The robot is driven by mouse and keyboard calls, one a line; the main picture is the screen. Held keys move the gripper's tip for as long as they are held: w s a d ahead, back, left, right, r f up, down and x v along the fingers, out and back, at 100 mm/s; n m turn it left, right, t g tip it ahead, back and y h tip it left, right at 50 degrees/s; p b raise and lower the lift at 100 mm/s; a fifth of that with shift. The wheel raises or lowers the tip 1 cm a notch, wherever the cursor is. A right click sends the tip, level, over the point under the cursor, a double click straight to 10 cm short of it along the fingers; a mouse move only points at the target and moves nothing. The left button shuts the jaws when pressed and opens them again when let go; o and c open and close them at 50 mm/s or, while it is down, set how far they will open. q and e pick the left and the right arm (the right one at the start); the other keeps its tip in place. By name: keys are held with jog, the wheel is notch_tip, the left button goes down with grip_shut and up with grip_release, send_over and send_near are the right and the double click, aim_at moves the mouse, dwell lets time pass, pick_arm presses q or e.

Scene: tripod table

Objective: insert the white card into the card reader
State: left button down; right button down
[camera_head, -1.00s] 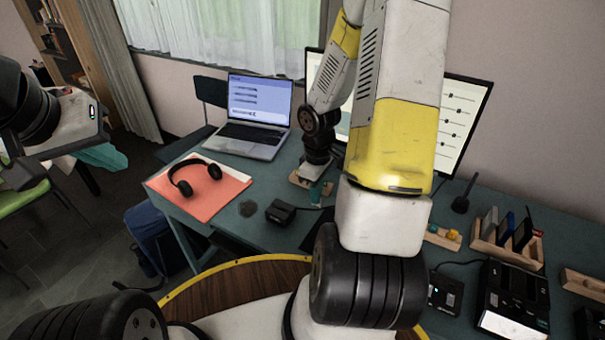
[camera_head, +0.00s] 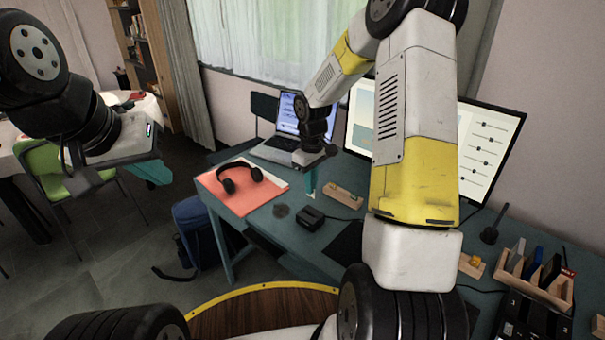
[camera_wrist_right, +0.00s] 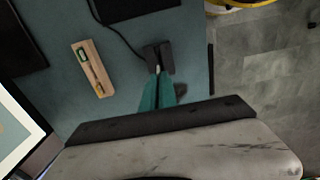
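The card reader looks to be the small black cabled box (camera_head: 310,218) on the teal desk; it also shows in the right wrist view (camera_wrist_right: 165,50). My right gripper (camera_head: 311,191) points down above the desk, behind the reader in the head view. Its teal fingers (camera_wrist_right: 157,85) are close together, with a small white piece (camera_wrist_right: 158,69), apparently the white card, at their tips; it shows faintly in the head view (camera_head: 311,196). The card appears apart from the reader, though the height is hard to judge. My left gripper (camera_head: 150,174) hangs off to the left, its fingers partly hidden.
A wooden holder (camera_head: 344,198) with small green and yellow items stands beside my right gripper. Headphones (camera_head: 240,178) lie on a red folder (camera_head: 234,203). A laptop (camera_head: 283,150) and monitor (camera_head: 487,155) stand behind. A wooden rack (camera_head: 536,284) is at the right.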

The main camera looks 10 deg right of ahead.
jog(key=shift+f, duration=2.85)
jog(key=shift+f, duration=1.6)
jog(key=c, duration=1.6)
grip_release()
jog(key=shift+r, duration=3.95)
